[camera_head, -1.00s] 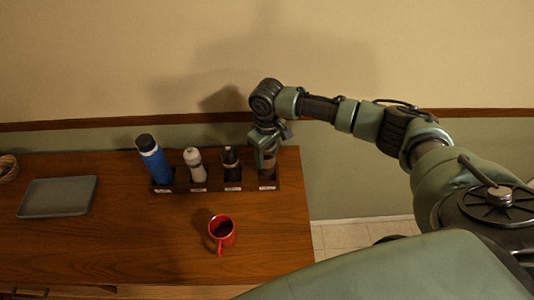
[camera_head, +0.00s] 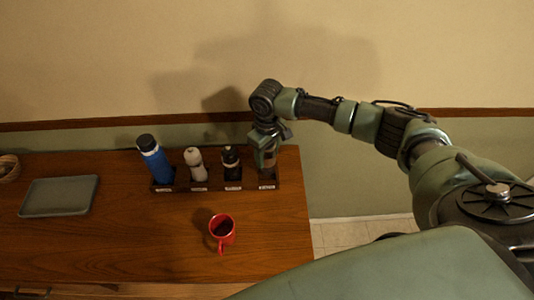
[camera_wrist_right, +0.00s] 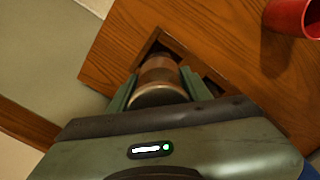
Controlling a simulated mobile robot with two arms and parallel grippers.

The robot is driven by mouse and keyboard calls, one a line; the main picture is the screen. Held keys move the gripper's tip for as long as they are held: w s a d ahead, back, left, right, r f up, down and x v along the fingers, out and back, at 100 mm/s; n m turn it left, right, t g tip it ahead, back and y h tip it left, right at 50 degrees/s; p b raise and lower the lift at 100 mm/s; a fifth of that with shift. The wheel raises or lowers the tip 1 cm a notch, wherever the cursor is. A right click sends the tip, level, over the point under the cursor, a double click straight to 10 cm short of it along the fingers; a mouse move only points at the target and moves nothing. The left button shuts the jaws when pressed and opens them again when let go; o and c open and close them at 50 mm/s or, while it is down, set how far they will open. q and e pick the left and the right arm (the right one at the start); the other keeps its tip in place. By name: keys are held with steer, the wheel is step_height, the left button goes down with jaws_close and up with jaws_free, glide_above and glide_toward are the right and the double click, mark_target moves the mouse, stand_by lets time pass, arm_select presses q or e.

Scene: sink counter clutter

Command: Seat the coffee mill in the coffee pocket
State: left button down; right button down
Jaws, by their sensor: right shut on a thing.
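The coffee mill (camera_wrist_right: 160,78), a brown and metallic cylinder, sits between the two fingers of my right gripper (camera_wrist_right: 153,88) in the right wrist view. The gripper is shut on it. In the head view my right gripper (camera_head: 266,158) points down over the rightmost pocket of the dark rack (camera_head: 215,187). In the wrist view the mill's far end is at the pocket opening (camera_wrist_right: 168,42). I cannot tell how deep it sits, as the gripper and the mill itself hide its base. My left gripper is not in view.
The rack's other pockets hold a blue bottle (camera_head: 155,162), a white-grey shaker (camera_head: 195,164) and a dark bottle (camera_head: 231,163). A red mug (camera_head: 222,231) stands in front. A grey-green tray (camera_head: 58,196) and a basket (camera_head: 8,168) are at left. The counter's right edge is close to the rack.

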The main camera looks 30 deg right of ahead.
mark_target(267, 163)
steer(key=shift+f+b, duration=0.8)
steer(key=shift+f, duration=1.25)
steer(key=c, duration=0.6)
jaws_free()
step_height(267, 163, up, 7)
steer(key=shift+f+b, duration=0.2)
steer(key=shift+b, duration=0.8)
steer(key=shift+r, duration=0.65)
